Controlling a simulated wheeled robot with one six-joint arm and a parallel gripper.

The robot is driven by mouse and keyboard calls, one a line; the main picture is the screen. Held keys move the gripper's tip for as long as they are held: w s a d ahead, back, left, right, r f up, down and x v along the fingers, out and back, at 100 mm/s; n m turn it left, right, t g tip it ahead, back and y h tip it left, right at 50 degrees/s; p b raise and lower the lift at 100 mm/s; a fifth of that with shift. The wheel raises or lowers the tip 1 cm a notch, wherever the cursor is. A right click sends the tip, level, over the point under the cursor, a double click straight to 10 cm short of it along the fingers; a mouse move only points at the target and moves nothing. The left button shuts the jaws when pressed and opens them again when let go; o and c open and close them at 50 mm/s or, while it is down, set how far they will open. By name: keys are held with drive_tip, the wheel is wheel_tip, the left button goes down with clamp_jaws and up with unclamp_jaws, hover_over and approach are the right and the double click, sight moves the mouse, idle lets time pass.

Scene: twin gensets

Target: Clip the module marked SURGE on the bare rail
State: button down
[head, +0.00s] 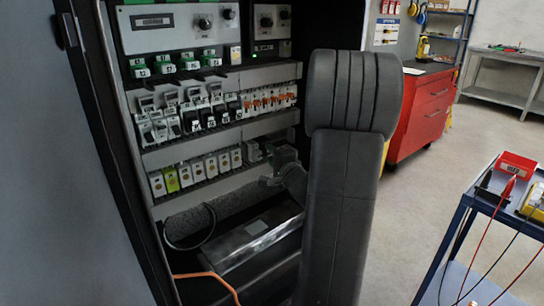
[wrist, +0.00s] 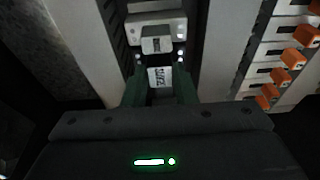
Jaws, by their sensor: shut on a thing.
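In the wrist view my gripper (wrist: 160,92) has its two dark green fingers shut on a module (wrist: 160,77) with a white label. The label's print is too small and tilted to read with certainty, so I cannot confirm SURGE. A pale grey device face (wrist: 157,40) with small bright spots lies just beyond the fingertips; whether the held module touches it I cannot tell. In the head view my gripper (head: 284,157) is at the right end of the lower module row, largely hidden behind my arm. No clearly bare stretch of rail shows; my arm covers the cabinet's right side.
The open cabinet holds rows of breakers (head: 190,118) and a lower row of modules (head: 195,170). Orange-levered devices (wrist: 290,55) stand close on the right in the wrist view. A cabinet door (head: 70,160) bounds the left. A red tool cabinet (head: 425,105) and blue cart (head: 455,215) stand right.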

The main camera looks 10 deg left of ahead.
drive_tip(key=c, duration=1.1)
unclamp_jaws()
drive_tip(key=v, duration=1.3)
drive_tip(key=shift+s+d, duration=0.2)
drive_tip(key=shift+s, duration=0.05)
drive_tip(key=shift+w, duration=0.1)
drive_tip(key=x, duration=1.3)
drive_tip(key=shift+w+a, duration=0.15)
